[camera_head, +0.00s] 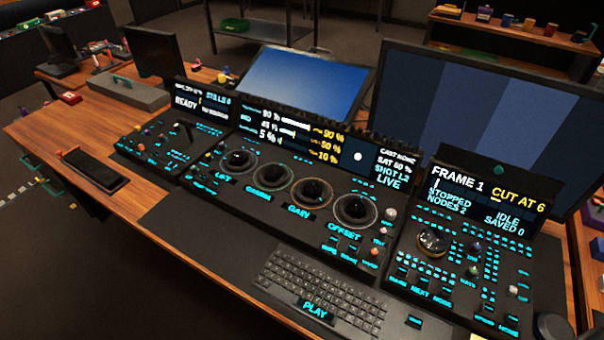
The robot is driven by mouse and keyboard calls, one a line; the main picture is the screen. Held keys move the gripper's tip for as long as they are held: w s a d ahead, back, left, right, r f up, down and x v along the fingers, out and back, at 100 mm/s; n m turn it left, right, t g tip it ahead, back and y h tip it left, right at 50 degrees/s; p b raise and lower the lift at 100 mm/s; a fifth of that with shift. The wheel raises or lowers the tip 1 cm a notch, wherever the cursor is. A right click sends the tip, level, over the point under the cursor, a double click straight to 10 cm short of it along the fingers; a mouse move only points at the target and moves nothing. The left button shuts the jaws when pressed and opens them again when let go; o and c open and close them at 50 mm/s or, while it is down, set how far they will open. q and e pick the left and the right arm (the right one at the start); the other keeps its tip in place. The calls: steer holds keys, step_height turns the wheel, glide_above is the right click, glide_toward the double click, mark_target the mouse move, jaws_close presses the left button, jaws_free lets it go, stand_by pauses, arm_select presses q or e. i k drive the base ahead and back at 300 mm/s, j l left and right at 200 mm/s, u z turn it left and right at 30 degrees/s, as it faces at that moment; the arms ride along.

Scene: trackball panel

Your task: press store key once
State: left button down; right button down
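The trackball panel is a black desk console in three parts. The middle part (225,192) has several dark trackballs in rings, labelled LIFT, GAMMA, GAIN and OFFSET. The left part (165,145) has a small screen reading READY and STILLS 0. The right part (462,262) has a shiny ball and a screen (485,200) reading FRAME 1, CUT AT 6, STOPPED, IDLE and SAVED 0. Small cyan-lit keys cover all three parts. Most key labels are too small to read, so I cannot tell which is the store key. Neither gripper is in view.
A keyboard (322,290) lies in front of the middle part. Large monitors (305,85) stand behind the console. A black tray-like object (93,170) lies on the wooden desk (60,130) at left. A dark round object (553,328) is at the lower right.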

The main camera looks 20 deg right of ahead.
mark_target(352, 248)
steer(key=z, duration=1.15)
